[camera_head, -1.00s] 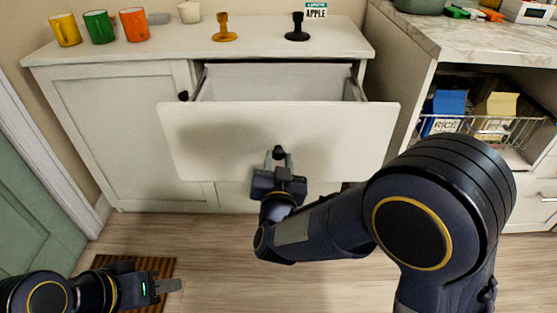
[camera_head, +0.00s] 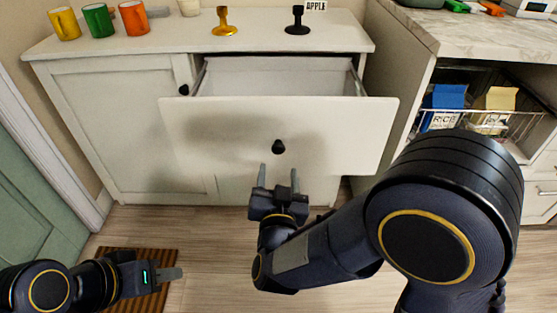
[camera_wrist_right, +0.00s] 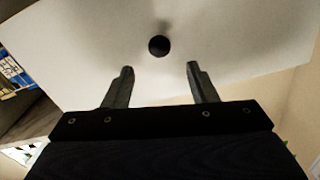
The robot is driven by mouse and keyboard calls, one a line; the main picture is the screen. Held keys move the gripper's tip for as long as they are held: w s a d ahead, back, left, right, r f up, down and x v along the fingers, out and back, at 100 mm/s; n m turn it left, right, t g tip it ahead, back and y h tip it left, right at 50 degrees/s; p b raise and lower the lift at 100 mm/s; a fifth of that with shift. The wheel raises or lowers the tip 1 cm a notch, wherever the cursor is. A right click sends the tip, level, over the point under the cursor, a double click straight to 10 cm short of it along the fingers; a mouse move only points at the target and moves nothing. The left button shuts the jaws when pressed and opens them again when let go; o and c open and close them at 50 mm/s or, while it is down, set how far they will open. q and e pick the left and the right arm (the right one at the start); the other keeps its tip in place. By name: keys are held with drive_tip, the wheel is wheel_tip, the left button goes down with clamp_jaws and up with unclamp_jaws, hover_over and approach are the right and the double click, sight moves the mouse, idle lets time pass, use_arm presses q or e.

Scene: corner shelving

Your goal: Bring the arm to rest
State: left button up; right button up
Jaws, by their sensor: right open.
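My right gripper (camera_head: 279,177) is open and empty in front of the white drawer (camera_head: 335,140), just below its dark round knob (camera_head: 278,147). The drawer stands pulled out from the white cabinet, with its inside partly showing and no object seen in it. In the right wrist view the open fingers (camera_wrist_right: 160,85) stand apart, with the knob (camera_wrist_right: 159,46) beyond them and between them, not touched. My left gripper (camera_head: 172,274) is low at the left, over a brown striped mat. Its fingers appear edge-on, so their opening does not show.
Several mugs, including an orange one (camera_head: 134,20), and two stands, one gold (camera_head: 225,22) and one black (camera_head: 297,20), are on the cabinet top. A marble counter (camera_head: 470,38) with a wire basket below stands at the right. The floor before the drawer is clear.

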drive_tip(key=shift+s, duration=0.7)
drive_tip(key=shift+d, duration=0.1)
drive_tip(key=s+d+r+g+y, duration=0.1)
drive_tip(key=d+r+g+y, duration=0.1)
drive_tip(key=d+g+y, duration=0.5)
drive_tip(key=s+d+f+g+h, duration=0.2)
drive_tip(key=s+d+g, duration=0.1)
drive_tip(key=s+d, duration=0.5)
drive_tip(key=s+d+f+g+h, duration=0.15)
drive_tip(key=s+d, duration=0.35)
drive_tip(key=s, duration=0.5)
wheel_tip(320, 180, up, 33)
drive_tip(key=n+p, duration=0.1)
drive_tip(key=p, duration=3.2)
drive_tip(key=shift+s+d+f+g, duration=0.15)
drive_tip(key=shift+s+d+g, duration=0.1)
drive_tip(key=shift+s+g, duration=0.15)
